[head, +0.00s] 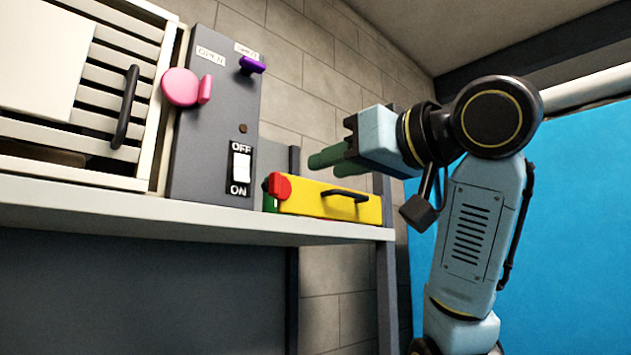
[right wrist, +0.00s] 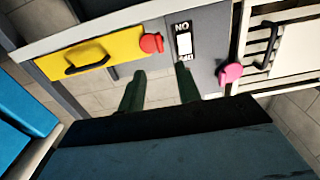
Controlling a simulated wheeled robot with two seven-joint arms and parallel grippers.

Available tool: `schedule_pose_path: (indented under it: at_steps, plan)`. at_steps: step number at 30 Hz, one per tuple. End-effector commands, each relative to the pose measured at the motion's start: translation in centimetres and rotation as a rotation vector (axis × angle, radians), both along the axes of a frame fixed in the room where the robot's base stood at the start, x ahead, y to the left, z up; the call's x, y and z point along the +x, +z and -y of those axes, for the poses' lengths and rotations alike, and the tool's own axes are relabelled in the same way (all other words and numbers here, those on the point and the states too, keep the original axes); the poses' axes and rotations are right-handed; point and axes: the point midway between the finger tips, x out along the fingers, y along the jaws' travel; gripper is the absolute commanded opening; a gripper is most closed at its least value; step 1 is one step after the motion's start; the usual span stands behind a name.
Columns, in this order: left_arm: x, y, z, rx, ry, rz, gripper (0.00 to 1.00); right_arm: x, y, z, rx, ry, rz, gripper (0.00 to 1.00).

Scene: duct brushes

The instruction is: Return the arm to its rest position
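My right arm comes in from the right in the head view. Its gripper (head: 326,162) has dark green fingers that point left, above the yellow drawer (head: 318,199) on the shelf. In the right wrist view, the two fingers of the right gripper (right wrist: 160,72) stand apart with nothing between them, so it is open and empty. Beyond them the switch panel (right wrist: 200,45) and the yellow drawer (right wrist: 92,55) show. My left gripper is in neither view.
A white shelf (head: 120,208) carries a grey panel (head: 215,130) with a pink knob (head: 182,87), a purple knob (head: 252,65) and a white switch (head: 241,165). A slatted white cabinet (head: 110,70) stands left. A red knob (head: 280,186) sits by the yellow drawer. A blue surface (head: 580,200) lies right.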

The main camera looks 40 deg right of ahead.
Motion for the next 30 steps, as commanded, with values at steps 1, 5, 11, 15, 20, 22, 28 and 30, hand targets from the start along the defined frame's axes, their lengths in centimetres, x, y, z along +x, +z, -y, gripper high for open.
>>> schedule_pose_path:
  at_steps: [1, 5, 11, 15, 20, 22, 28, 30]
  plan:
    - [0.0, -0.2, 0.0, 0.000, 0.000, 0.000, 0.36, -0.4, -0.1, 0.1, 0.000, -0.002, 0.002, 0.34]
    - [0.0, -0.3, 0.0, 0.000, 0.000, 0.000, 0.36, -0.8, -0.1, 0.1, 0.002, -0.001, -0.002, 0.34]
    - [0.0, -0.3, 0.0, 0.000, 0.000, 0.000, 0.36, -0.9, 0.0, 0.1, 0.002, 0.000, -0.002, 0.34]
    - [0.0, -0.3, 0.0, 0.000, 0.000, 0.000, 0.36, -0.8, 0.0, 0.1, 0.002, 0.000, -0.002, 0.34]
    - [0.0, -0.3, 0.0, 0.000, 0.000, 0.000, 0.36, -0.8, 0.0, 0.1, 0.002, 0.000, -0.002, 0.34]
    - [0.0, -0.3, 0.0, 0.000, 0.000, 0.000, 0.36, -0.8, -0.1, 0.1, 0.002, 0.001, -0.003, 0.34]
    - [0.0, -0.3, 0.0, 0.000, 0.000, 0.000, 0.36, 2.7, -3.2, -0.8, -0.019, 0.007, -0.066, 0.34]
    - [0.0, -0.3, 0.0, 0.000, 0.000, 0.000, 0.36, 5.2, -5.9, -1.4, -0.033, 0.011, -0.112, 0.34]
